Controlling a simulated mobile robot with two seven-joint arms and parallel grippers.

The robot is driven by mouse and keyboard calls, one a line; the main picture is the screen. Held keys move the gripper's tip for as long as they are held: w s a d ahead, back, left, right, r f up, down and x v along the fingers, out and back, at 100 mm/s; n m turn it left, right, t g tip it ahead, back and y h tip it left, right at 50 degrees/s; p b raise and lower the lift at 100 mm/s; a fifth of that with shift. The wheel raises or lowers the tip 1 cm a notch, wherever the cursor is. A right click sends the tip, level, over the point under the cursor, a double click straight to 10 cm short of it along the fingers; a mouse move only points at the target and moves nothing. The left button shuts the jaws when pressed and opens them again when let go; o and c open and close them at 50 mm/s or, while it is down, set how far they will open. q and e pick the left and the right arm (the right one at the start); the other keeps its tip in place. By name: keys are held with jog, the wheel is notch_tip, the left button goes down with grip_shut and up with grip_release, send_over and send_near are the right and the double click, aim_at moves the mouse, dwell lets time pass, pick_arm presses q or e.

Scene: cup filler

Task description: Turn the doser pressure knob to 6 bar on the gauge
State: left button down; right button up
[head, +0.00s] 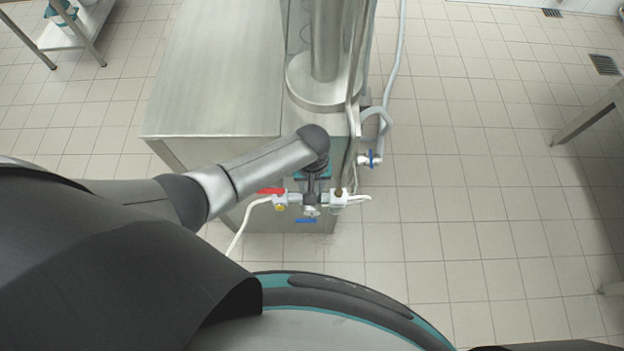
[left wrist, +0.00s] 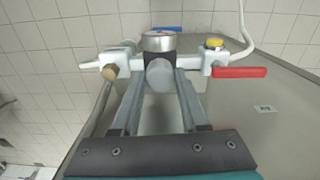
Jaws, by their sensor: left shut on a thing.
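The doser's grey pressure knob (left wrist: 160,76) faces my left wrist camera. My left gripper (left wrist: 160,88) has one finger on each side of it and is shut on it. The round pressure gauge (left wrist: 158,41) sits just beyond the knob, seen edge-on, so its needle and scale cannot be read. In the head view my left gripper (head: 311,188) reaches down onto the white fitting line and hides the knob. My right gripper is not in view.
A red lever (left wrist: 240,72), a yellow knob (left wrist: 214,43) and a brass fitting (left wrist: 110,72) flank the knob closely. A blue handle (head: 305,220) sits on the near side, another blue valve (head: 372,159) to the right. The steel cabinet (head: 215,90) stands behind; tiled floor is free right.

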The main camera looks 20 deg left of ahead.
pick_arm(q)
jog(key=m+p, duration=0.1)
jog(key=m, duration=0.5)
jog(key=shift+m+p, duration=0.3)
jog(key=shift+p, duration=0.1)
jog(key=m, duration=0.3)
jog(key=shift+m+p, duration=0.35)
jog(key=shift+m, duration=1.25)
jog(key=shift+c, duration=2.1)
grip_release()
